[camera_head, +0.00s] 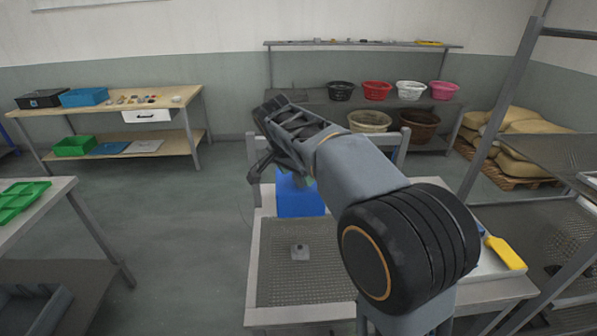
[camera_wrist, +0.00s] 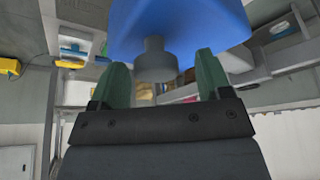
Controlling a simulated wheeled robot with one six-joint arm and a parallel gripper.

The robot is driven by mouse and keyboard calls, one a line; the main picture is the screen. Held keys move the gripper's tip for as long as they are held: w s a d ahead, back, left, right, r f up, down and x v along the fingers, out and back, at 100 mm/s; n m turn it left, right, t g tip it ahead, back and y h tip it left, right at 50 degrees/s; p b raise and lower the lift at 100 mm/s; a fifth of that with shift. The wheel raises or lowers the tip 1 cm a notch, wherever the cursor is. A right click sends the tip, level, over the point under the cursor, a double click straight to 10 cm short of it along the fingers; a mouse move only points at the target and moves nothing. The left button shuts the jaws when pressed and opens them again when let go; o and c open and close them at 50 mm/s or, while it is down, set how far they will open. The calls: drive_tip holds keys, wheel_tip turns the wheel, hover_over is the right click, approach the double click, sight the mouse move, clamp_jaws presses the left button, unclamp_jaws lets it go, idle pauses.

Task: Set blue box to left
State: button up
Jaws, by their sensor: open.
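A blue box (camera_head: 300,201) stands on the far part of the table in front of me, partly hidden behind my arm. In the wrist view the blue box (camera_wrist: 185,25) fills the top middle, and a grey round knob (camera_wrist: 154,62) juts from it. My gripper (camera_wrist: 161,80) is open, with its two green fingers on either side of the knob. Gaps show between the knob and both fingers. In the head view my gripper is at the box, with its fingertips mostly hidden.
A perforated plate (camera_head: 282,284) covers the table's left part, with a small grey knobbed piece (camera_head: 299,252) on it. A yellow-handled tool (camera_head: 505,252) lies at right beside a metal rack (camera_head: 500,110). Another blue bin (camera_head: 84,97) sits on the back-left bench.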

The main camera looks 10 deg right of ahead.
drive_tip(key=v, duration=1.3)
drive_tip(key=shift+r, duration=0.45)
wheel_tip(320, 180, down, 9)
drive_tip(key=a+n+y, duration=0.1)
drive_tip(key=n+y, duration=0.1)
drive_tip(key=n, duration=0.6)
drive_tip(key=s+d+f+n+t+y, duration=0.1)
drive_tip(key=s+d+f, duration=0.3)
drive_tip(key=s, duration=0.5)
drive_tip(key=s+d+f+n, duration=0.2)
drive_tip(key=s+d+f, duration=0.2)
drive_tip(key=s+f, duration=0.4)
drive_tip(key=shift+s+t+y, duration=0.4)
drive_tip(key=shift+s, duration=0.3)
